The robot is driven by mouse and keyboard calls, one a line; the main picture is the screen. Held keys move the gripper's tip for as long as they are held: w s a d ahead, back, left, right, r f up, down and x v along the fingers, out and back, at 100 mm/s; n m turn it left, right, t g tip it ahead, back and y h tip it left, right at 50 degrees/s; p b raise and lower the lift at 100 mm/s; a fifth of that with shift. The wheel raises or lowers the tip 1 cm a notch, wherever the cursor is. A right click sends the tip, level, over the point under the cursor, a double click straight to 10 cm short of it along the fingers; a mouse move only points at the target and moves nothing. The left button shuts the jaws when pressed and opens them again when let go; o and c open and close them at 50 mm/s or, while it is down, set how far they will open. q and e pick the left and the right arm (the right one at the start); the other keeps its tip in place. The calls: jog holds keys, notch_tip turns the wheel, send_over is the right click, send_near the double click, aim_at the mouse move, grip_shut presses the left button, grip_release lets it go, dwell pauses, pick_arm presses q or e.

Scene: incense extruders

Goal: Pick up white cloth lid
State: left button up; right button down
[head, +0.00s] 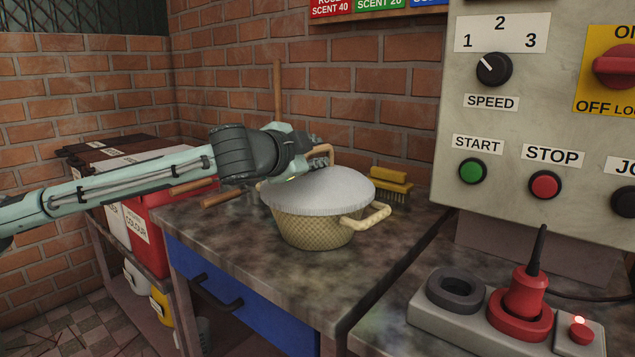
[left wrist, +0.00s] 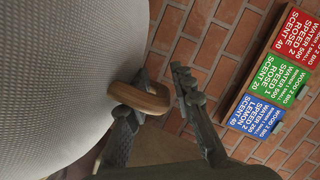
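The white cloth lid (head: 322,188) covers the top of a round woven basket (head: 312,228) on the workbench. A light handle (head: 366,215) sticks out from the basket's front right. My left gripper (head: 318,165) is at the far rim of the lid. In the left wrist view, the cloth lid (left wrist: 65,75) fills the left side, and a tan far handle (left wrist: 142,97) loops out beside it. My left gripper (left wrist: 162,78) is open, with one finger at that handle and the other apart from it. I cannot tell whether the finger touches the handle. My right gripper is not in view.
The workbench (head: 215,235) has bare room left of the basket. A yellow brush (head: 390,185) lies behind it at right. A control panel (head: 540,100) and a grey switch box (head: 455,325) stand at right. A brick wall (head: 370,110) is behind.

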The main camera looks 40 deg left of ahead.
pick_arm(q)
jog(key=shift+w, duration=0.1)
jog(key=shift+c, duration=0.4)
grip_shut()
jog(key=shift+r, duration=0.1)
